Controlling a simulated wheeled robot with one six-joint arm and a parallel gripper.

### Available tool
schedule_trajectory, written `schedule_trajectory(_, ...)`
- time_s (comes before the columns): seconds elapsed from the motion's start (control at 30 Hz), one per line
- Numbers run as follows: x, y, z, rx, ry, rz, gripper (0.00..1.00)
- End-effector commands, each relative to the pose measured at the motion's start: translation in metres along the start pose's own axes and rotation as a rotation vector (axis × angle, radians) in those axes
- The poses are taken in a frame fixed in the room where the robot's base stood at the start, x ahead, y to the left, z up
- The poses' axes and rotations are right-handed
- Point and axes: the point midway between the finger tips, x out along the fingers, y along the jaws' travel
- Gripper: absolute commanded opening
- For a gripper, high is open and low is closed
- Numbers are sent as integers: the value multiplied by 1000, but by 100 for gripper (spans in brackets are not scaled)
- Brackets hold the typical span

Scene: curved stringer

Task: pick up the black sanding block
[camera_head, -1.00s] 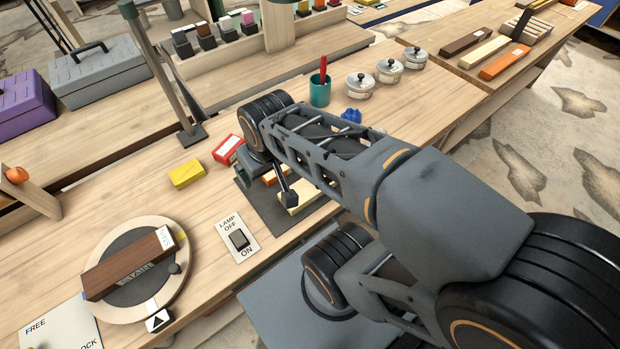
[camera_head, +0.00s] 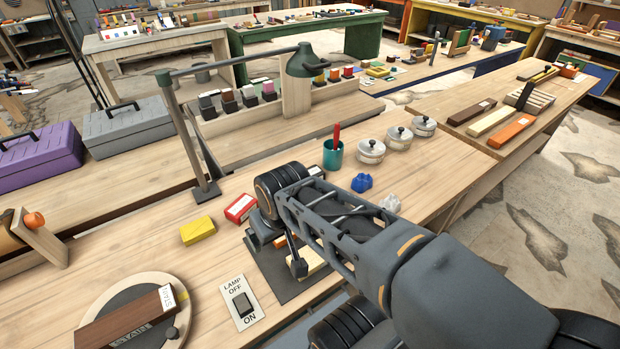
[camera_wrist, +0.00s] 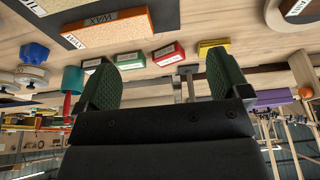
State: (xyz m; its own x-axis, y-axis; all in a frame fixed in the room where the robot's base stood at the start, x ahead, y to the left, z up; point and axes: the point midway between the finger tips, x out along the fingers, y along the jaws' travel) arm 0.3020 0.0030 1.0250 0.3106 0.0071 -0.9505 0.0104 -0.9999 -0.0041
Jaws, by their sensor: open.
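My gripper (camera_wrist: 160,82) is open and empty in the wrist view, with green textured fingers apart. A row of small labelled blocks lies on the bench past the fingers: yellow (camera_wrist: 213,47), red (camera_wrist: 168,54), green (camera_wrist: 130,60) and a dark-sided one with a white label (camera_wrist: 93,64), partly behind the left finger. That last one may be the black sanding block; I cannot tell for sure. In the head view, a dark block with a pale label (camera_head: 316,171) peeks out behind my arm, and my fingers are hidden there.
A teal cup (camera_head: 333,155) with a red handle, lidded tins (camera_head: 371,151) and a blue lump (camera_head: 362,182) stand beyond my arm. A lamp post (camera_head: 188,135) rises at left. A round turntable (camera_head: 95,290) and lamp switch (camera_head: 242,302) are nearer. Bench between them is clear.

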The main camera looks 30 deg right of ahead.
Motion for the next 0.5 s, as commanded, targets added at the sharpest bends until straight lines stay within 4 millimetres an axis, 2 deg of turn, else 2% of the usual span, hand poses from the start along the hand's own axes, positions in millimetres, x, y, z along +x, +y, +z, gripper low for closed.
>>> schedule_trajectory(0.1, 0, 0, 0, 0, 0, 0, 94)
schedule_trajectory(0.2, 2, 2, 0, 9, -5, 3, 99)
schedule_trajectory(0.37, 25, 13, 2, 44, -101, 12, 99)
schedule_trajectory(0.47, 41, 27, -17, 73, -162, 29, 99)
schedule_trajectory(0.5, 48, 34, -28, 79, -184, 40, 99)
